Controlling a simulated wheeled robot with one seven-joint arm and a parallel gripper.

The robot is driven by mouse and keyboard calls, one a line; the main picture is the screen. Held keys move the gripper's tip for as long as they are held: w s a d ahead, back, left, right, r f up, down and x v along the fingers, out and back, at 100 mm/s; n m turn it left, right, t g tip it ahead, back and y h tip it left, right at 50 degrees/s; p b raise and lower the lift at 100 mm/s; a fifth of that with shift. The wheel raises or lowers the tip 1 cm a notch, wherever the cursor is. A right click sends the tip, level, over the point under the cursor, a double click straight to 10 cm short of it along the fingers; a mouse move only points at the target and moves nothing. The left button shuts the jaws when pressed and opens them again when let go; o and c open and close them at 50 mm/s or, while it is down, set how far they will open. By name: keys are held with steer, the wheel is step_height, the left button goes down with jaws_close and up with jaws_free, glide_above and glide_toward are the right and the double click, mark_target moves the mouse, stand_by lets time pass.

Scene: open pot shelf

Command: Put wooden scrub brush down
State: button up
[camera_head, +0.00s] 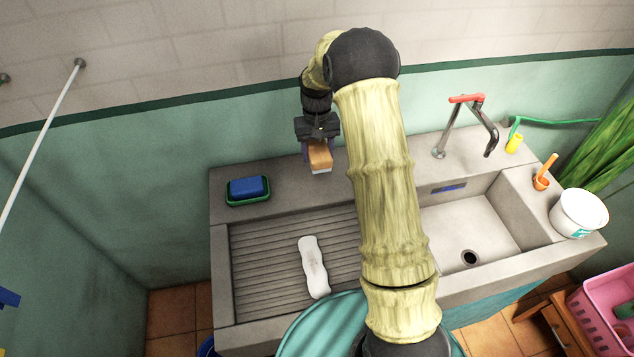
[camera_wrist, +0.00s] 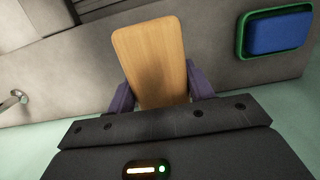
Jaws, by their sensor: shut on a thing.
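The wooden scrub brush (camera_head: 320,157) is in my gripper (camera_head: 316,150), over the back ledge of the sink unit in the head view. Its pale bristle edge shows at its lower end. In the wrist view the brush's flat wooden back (camera_wrist: 152,60) sits between the two purple fingers of my gripper (camera_wrist: 160,92), which are shut on its sides. I cannot tell whether the brush touches the ledge below. The grey stone ledge (camera_head: 285,197) is bare just in front of the brush.
A blue sponge (camera_head: 247,187) lies in a green dish (camera_head: 262,199) at the ledge's left. A white object (camera_head: 313,266) lies on the ridged drainboard (camera_head: 255,270). A tap (camera_head: 442,150), yellow item (camera_head: 514,144), orange-handled tool (camera_head: 543,180) and white bucket (camera_head: 578,215) stand to the right.

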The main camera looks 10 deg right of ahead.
steer(key=p, duration=0.1)
glide_above(318, 182)
steer(key=shift+w+f, duration=0.2)
steer(key=shift+f, duration=2.95)
steer(key=shift+f, duration=0.1)
steer(key=shift+f+p, duration=0.45)
steer(key=shift+f, duration=1.3)
steer(key=shift+f, duration=0.2)
steer(key=o, duration=1)
